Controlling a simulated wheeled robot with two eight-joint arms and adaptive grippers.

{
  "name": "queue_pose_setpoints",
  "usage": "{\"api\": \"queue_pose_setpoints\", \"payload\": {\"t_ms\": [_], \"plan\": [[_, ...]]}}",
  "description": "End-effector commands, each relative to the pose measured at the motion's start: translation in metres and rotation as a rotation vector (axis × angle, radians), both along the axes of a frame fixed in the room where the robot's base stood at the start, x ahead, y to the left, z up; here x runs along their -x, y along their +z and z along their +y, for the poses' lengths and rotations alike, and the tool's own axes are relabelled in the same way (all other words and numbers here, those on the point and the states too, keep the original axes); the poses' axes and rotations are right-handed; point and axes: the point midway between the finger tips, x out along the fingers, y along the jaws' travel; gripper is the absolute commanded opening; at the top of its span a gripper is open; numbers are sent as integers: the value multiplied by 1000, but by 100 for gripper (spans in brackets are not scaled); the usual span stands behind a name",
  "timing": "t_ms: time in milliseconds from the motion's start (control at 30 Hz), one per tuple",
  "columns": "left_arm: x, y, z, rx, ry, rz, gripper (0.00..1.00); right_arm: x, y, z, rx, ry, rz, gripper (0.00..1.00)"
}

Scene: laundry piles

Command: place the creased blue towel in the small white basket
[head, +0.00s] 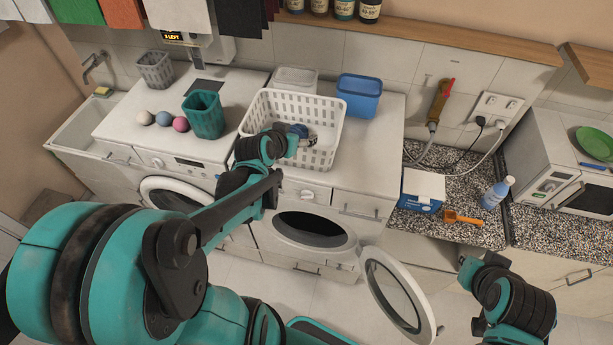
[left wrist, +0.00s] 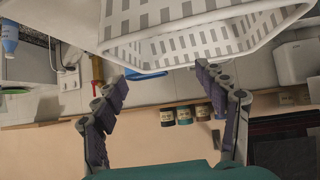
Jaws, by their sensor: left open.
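A white slatted basket (head: 337,112) stands on the counter over the washers. It also fills the top of the left wrist view (left wrist: 205,40). My left gripper (head: 303,138) is at the basket's near left side, overlapping it in the head view. In the left wrist view its fingers (left wrist: 162,78) are spread apart with no cloth between them. A small dark-blue patch shows at the gripper in the head view; I cannot tell whether it is cloth or finger. No creased blue towel is clearly visible. My right arm is at the lower right, its fingers not clear.
A teal basket (head: 204,116), three balls (head: 163,119) and a blue bin (head: 360,96) stand near the white basket. An open washer door (head: 398,292) juts out below. A blue-and-white box (head: 423,188), orange scoop (head: 461,217) and bottle (head: 496,193) are right.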

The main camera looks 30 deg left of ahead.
Motion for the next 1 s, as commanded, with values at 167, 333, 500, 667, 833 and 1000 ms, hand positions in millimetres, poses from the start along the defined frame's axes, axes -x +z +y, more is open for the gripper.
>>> {"api": "queue_pose_setpoints", "payload": {"t_ms": [167,333,500,667,833,1000], "plan": [[57,15,-80,18,-89,139,72,0,0,0,0,0,0,0],[115,16,-120,9,-121,249,72,0,0,0,0,0,0,0],[150,14,-133,-5,-127,306,72,0,0,0,0,0,0,0],[158,14,-135,-10,-125,321,72,0,0,0,0,0,0,0],[158,14,-135,-10,-125,320,72,0,0,0,0,0,0,0],[158,7,-135,-10,-125,320,72,0,-7,0,0,0,0,0]]}}
